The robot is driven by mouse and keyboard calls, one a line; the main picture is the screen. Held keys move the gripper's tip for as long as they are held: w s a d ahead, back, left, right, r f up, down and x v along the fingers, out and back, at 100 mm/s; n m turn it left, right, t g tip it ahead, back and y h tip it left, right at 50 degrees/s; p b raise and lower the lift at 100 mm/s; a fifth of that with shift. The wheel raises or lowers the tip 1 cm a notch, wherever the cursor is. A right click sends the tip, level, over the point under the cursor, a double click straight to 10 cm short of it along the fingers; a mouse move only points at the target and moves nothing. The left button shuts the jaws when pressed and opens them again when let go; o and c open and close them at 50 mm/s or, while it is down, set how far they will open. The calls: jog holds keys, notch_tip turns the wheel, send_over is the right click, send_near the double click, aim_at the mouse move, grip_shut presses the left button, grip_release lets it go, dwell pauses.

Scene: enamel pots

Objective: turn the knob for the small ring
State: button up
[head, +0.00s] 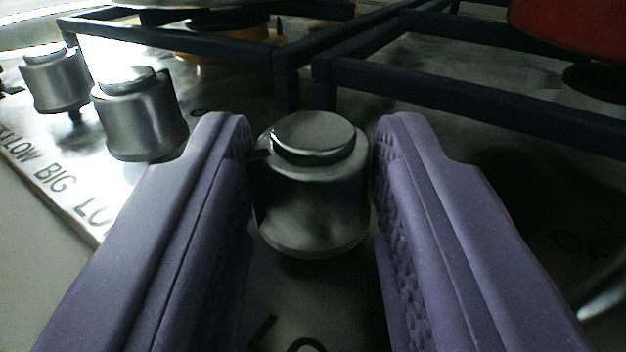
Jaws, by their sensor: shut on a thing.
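My gripper (312,160) has two purple fingers with textured inner pads. It is shut on a metal stove knob (314,205), one finger on each side of it. The knob is round, with a raised shiny cap, and stands on the metal hob plate. A small dark mark shows on its left side by the left finger. Part of a printed label shows in front of the knob, but the fingers and the frame edge cut it off, so I cannot read which ring it names.
Two more metal knobs, a nearer one (140,115) and a farther one (55,80), stand to the left. Dark pan-support bars (470,90) run behind the held knob. A red pot (575,28) is at the upper right. The hob's edge runs along the left.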

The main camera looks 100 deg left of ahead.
jog(key=shift+w+n+g, duration=0.1)
jog(key=shift+n+g, duration=0.4)
jog(key=shift+g, duration=0.3)
jog(key=o, duration=1)
jog(key=shift+o, duration=0.2)
jog(key=p+v, duration=0.2)
jog(key=v, duration=0.4)
jog(key=shift+w+d+r+p, duration=0.2)
jog(key=shift+d+p, duration=0.1)
jog(key=shift+d, duration=0.1)
jog(key=shift+d+f, duration=0.1)
jog(key=shift+d, duration=0.4)
jog(key=shift+o, duration=0.2)
jog(key=shift+w, duration=0.1)
